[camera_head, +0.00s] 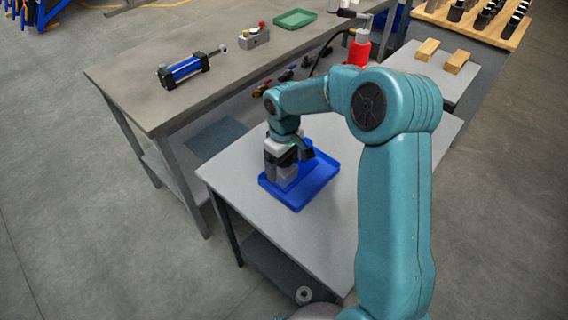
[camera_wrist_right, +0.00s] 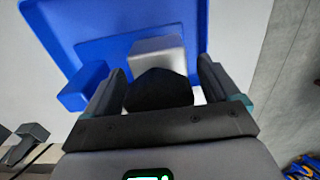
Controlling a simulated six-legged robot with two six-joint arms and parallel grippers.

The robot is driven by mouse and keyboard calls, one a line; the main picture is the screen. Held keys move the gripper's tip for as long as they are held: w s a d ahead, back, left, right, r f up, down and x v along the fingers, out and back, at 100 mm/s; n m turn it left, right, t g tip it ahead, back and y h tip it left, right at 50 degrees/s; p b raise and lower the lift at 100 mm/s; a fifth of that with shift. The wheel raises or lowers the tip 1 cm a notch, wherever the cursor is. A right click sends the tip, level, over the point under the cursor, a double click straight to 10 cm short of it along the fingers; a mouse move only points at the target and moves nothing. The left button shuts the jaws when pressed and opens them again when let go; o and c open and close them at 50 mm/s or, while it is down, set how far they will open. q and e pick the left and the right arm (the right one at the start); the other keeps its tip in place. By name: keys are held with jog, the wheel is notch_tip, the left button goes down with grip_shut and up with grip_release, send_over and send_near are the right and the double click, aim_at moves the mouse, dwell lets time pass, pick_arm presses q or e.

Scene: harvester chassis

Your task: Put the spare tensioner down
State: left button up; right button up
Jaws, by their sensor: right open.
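A pale grey block with a dark rounded part, seemingly the spare tensioner (camera_wrist_right: 158,55), sits in a blue tray (camera_wrist_right: 197,15). In the head view the tensioner (camera_head: 287,174) is low in the blue tray (camera_head: 322,181), partly hidden by my gripper. My right gripper (camera_head: 287,162) points down over the tray. In the wrist view its fingers (camera_wrist_right: 165,85) are apart on either side of the dark part, with gaps beside it. Whether the tensioner's underside touches the tray floor is hidden. My left gripper is not in view.
The tray stands on a light grey table (camera_head: 325,222). A long workbench (camera_head: 128,80) behind holds a blue cylinder (camera_head: 184,70), a button box (camera_head: 254,38) and a green tray (camera_head: 295,19). A red bottle (camera_head: 358,52) and wooden blocks (camera_head: 428,49) are farther right. The table's front is clear.

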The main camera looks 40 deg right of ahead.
notch_tip(320, 180, up, 12)
jog(key=shift+f+p, duration=0.2)
jog(key=shift+p, duration=0.1)
jog(key=shift+s, duration=0.1)
dwell(0.4)
